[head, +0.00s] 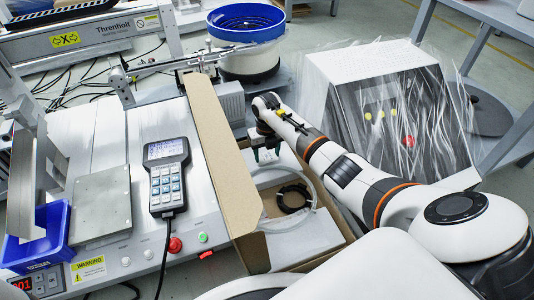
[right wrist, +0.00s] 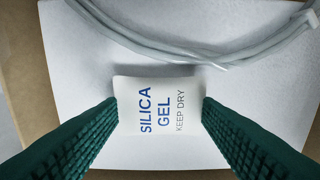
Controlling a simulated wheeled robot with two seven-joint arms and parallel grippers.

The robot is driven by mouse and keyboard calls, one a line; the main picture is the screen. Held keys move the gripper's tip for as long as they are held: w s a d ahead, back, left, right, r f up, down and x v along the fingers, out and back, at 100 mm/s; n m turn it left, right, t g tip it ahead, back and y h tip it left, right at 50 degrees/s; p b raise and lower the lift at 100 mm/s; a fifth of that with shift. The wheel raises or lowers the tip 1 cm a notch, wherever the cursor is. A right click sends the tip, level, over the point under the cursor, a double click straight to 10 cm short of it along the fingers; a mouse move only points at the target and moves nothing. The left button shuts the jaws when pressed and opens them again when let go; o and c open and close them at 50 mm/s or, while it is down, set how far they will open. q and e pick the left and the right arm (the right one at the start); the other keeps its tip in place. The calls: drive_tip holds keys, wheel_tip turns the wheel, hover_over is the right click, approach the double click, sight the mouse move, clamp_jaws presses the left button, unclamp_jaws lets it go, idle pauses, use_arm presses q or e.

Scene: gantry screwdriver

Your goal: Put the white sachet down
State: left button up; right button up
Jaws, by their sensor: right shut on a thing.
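The white sachet (right wrist: 158,105), printed "SILICA GEL KEEP DRY", is held between the two green ridged fingers of my right gripper (right wrist: 160,118) in the right wrist view. The fingers press on its left and right edges. In the head view my right gripper (head: 266,154) points down into the back part of an open cardboard box (head: 225,150). Behind the sachet in the wrist view is a white sheet (right wrist: 85,75); I cannot tell whether the sachet touches it. My left gripper is not in view.
In the box lie a pale looped tube (head: 312,190) and a black ring (head: 293,198). The box's raised flap stands beside the machine with a handheld keypad (head: 167,175). A blue bin (head: 40,245) is at left. A plastic-wrapped white unit (head: 385,110) stands at right.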

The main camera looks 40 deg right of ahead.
sight(267, 155)
drive_tip(key=shift+f, duration=0.15)
drive_tip(key=o, duration=0.9)
drive_tip(key=shift+o, duration=0.2)
wheel_tip(267, 155, up, 12)
drive_tip(key=p, duration=0.8)
drive_tip(key=shift+r, duration=0.2)
